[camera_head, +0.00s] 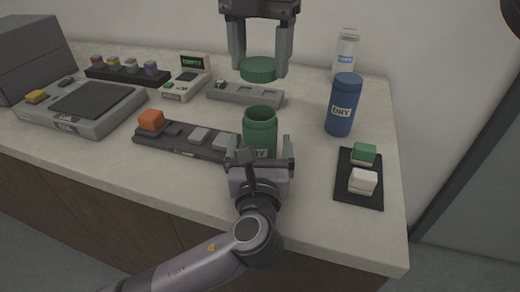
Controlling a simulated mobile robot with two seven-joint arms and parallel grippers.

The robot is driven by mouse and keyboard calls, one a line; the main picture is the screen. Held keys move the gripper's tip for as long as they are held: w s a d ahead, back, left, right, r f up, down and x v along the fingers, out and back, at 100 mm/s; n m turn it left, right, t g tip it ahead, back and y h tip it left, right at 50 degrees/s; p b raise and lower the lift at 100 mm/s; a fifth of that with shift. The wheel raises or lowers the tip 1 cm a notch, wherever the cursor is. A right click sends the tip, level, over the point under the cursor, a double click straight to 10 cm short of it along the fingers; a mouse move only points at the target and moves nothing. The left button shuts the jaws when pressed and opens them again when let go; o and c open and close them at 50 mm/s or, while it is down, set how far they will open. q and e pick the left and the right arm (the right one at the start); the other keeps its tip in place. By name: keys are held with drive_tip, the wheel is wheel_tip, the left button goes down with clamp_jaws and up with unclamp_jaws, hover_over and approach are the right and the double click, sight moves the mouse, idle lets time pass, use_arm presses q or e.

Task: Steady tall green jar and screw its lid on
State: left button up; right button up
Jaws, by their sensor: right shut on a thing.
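The tall green jar (260,128) stands upright near the front of the counter, its mouth open. My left gripper (260,152) comes in from the front with one finger on each side of the jar. Narrow gaps show between the fingers and the jar, so it looks open around it. The gripper hides the jar's lower part and most of its label. The green lid (258,70) is held level between the fingers of my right gripper (261,66), which points down from above. The lid is apart from the jar, above and behind its mouth in the picture.
A dark rail with an orange block (151,119) lies left of the jar. A grey holder (226,93) lies behind it. A blue DRY bottle (343,106) and a black tray (345,192) stand right. A clear bottle (346,62) is behind. The front right counter is bare.

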use_arm(q)
drive_tip(key=c, duration=1.5)
use_arm(e)
drive_tip(key=shift+f, duration=2.5)
drive_tip(key=shift+f, duration=0.15)
drive_tip(key=shift+f, duration=0.75)
drive_tip(key=shift+f, duration=0.55)
